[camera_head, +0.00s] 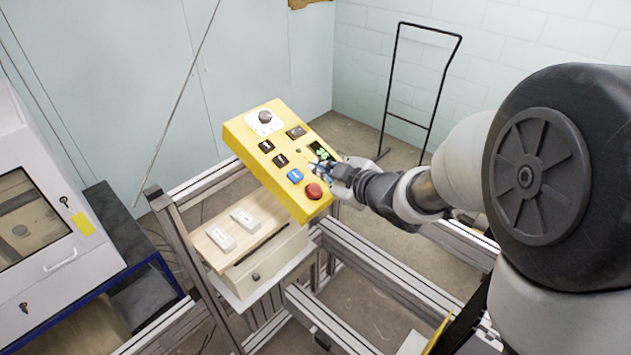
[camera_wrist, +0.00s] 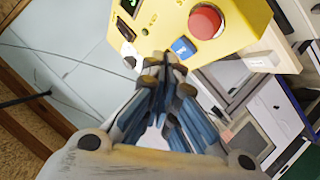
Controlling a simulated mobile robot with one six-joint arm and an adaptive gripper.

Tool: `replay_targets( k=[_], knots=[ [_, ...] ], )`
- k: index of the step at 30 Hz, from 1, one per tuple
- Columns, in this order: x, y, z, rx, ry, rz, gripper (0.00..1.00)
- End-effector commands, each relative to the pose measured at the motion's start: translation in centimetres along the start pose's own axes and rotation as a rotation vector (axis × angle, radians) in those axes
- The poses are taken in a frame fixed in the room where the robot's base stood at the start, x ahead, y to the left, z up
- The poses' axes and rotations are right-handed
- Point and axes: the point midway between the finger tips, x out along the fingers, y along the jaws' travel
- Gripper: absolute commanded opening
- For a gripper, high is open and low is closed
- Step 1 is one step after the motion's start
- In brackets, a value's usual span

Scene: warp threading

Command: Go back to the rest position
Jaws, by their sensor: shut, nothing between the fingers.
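My gripper (camera_head: 330,172) is at the right side of a yellow control box (camera_head: 250,150), close to its small green-lit display (camera_head: 321,151). In the wrist view my gripper (camera_wrist: 165,62) is shut and empty, its fingertips just below the box (camera_wrist: 255,20). The box carries a dial, several dark buttons, a blue button (camera_head: 295,175) and a red round button (camera_head: 313,191). The blue button (camera_wrist: 183,47) and red button (camera_wrist: 205,22) also show in the wrist view. I cannot tell whether the fingertips touch the box.
A metal frame (camera_head: 365,258) stands below my arm. A wooden board (camera_head: 213,249) with two white blocks lies under the box. A white cabinet machine (camera_head: 40,215) stands at the left. A black wire rack (camera_head: 405,80) is at the back right. Floor behind my arm is open.

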Motion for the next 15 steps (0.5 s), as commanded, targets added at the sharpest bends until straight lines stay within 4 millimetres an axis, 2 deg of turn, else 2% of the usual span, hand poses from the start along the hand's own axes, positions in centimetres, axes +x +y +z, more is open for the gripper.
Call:
replay_targets(
  k=[6, 15],
  knots=[
    [-1.41, 1.09, -1.11, 0.0, 0.0, 0.0, 0.0],
    [-1.38, 0.98, -0.98, 0.0, -0.001, -0.001, 0.0]
  ],
)
